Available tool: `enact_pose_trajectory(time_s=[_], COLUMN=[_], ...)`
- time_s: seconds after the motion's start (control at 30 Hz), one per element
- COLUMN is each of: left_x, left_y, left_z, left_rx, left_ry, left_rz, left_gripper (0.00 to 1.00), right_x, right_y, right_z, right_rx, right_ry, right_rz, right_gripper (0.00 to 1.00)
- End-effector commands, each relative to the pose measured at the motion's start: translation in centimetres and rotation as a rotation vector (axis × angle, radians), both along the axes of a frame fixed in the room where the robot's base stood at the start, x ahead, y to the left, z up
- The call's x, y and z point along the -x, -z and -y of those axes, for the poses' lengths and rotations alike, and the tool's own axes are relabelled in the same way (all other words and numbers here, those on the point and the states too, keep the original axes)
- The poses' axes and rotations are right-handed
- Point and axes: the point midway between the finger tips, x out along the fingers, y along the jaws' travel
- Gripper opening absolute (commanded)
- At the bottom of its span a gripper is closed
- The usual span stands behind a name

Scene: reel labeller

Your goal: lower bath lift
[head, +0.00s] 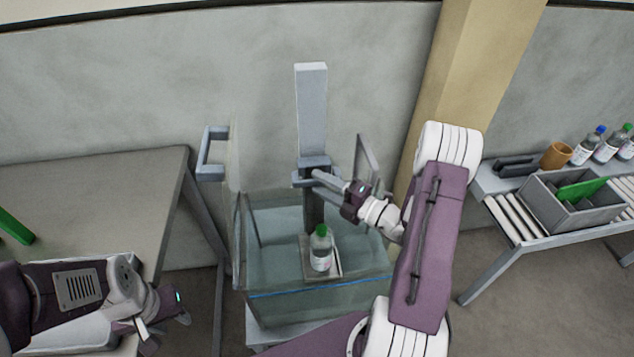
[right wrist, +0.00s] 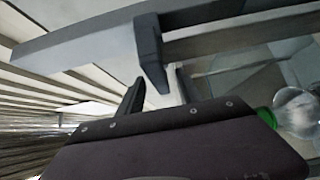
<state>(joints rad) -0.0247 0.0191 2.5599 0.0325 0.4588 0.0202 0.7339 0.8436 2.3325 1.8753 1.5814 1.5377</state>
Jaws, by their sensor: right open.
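The bath (head: 310,303) is a clear-walled tank of water with a blue line along its front. The bath lift's grey column (head: 311,110) stands at its back, with a carriage (head: 314,165) partway up. Below, a tray (head: 306,270) carries a clear bottle (head: 320,250) with a green cap, upright. My right gripper (head: 324,179) is open at the carriage. In the right wrist view a grey bar's down-turned end (right wrist: 151,60) is by its fingers; contact is unclear. The bottle (right wrist: 295,112) shows at that view's right edge. My left gripper (head: 166,318) is low at the left, its opening unclear.
A grey table (head: 90,190) with a green object (head: 14,227) stands at the left. A glass door with a grey handle (head: 208,153) stands open beside the bath. A right-hand bench holds a grey divided bin (head: 570,213), several bottles and a brown cup (head: 557,155).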

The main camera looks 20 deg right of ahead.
Motion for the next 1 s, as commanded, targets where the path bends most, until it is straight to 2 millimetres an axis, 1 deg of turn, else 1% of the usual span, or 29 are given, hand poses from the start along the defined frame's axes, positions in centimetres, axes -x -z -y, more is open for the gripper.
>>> enact_pose_trajectory(time_s=[0.07, 0.17, 0.4, 0.47, 0.5, 0.53, 0.57, 1.0], left_x=[0.0, 0.0, 0.0, 0.0, 0.0, 0.0, 0.0, 0.0], left_y=[0.06, 0.08, 0.07, 0.07, 0.07, 0.07, 0.07, 0.07], left_z=[0.0, 0.0, 0.0, 0.0, 0.0, 0.0, 0.0, 0.0], left_rx=[0.0, 0.0, 0.0, 0.0, 0.0, 0.0, 0.0, 0.0], left_ry=[0.0, 0.0, 0.0, 0.0, 0.0, 0.0, 0.0, 0.0], left_rz=[0.0, 0.0, 0.0, 0.0, 0.0, 0.0, 0.0, 0.0], left_gripper=[0.36, 0.36, 0.36, 0.36, 0.36, 0.36, 0.36, 0.36], right_x=[-0.82, -1.35, -1.45, -1.44, -1.44, -1.44, -1.44, -1.42], right_y=[0.02, 0.01, 0.0, 0.0, 0.0, 0.0, 0.0, 0.01], right_z=[-0.54, -0.82, -0.83, -0.83, -0.83, -0.83, -0.83, -0.82], right_rx=[0.001, 0.0, 0.0, 0.0, 0.0, 0.0, 0.0, 0.0], right_ry=[-0.002, 0.0, 0.001, 0.001, 0.001, 0.001, 0.001, 0.001], right_rz=[0.001, 0.0, 0.0, 0.0, 0.0, 0.0, 0.0, 0.0], right_gripper=[0.42, 0.42, 0.42, 0.25, 0.14, 0.06, 0.0, 0.0])
